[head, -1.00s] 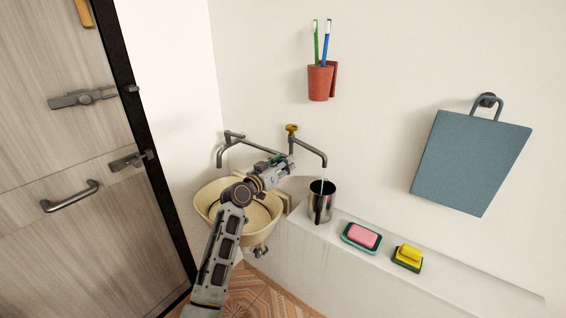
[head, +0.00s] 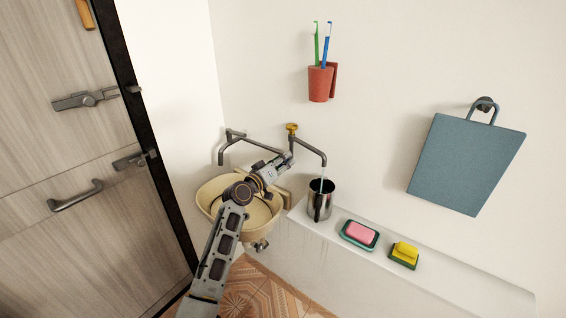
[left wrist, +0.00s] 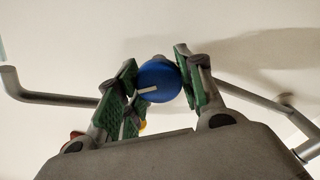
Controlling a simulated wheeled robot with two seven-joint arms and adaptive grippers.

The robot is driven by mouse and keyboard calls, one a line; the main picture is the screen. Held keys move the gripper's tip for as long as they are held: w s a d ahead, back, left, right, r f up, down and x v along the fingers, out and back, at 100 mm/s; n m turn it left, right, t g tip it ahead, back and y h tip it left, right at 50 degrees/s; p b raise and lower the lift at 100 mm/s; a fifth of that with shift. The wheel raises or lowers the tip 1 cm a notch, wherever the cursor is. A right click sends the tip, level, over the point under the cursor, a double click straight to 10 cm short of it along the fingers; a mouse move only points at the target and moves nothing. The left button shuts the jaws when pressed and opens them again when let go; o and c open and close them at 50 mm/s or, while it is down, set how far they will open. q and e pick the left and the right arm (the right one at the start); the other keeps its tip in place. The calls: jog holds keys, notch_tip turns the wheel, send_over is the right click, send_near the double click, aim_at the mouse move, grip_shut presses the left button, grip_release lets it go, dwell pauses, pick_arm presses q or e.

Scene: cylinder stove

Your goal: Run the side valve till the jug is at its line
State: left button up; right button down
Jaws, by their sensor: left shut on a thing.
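The jug (head: 320,207) is a shiny metal vessel standing upright on the white ledge, under the end of the right-hand spout (head: 311,148). A thin pale stream of water (head: 322,174) runs from that spout into the jug. Its line and the water level inside cannot be made out. My left gripper (head: 285,161) is at the pipework, left of the spout. In the left wrist view, my left gripper (left wrist: 163,85) is shut on a round blue valve knob (left wrist: 157,90) with a white mark, between green finger pads. The knob is hidden in the head view. My right gripper is out of view.
A yellow knob (head: 292,128) tops the pipework. A second spout (head: 224,150) stands at left over a cream basin (head: 212,190), partly behind my arm. A door (head: 60,150) stands at left.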

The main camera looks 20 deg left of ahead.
pick_arm(q)
jog(key=o, duration=1)
jog(key=v, duration=1.2)
dwell(0.5)
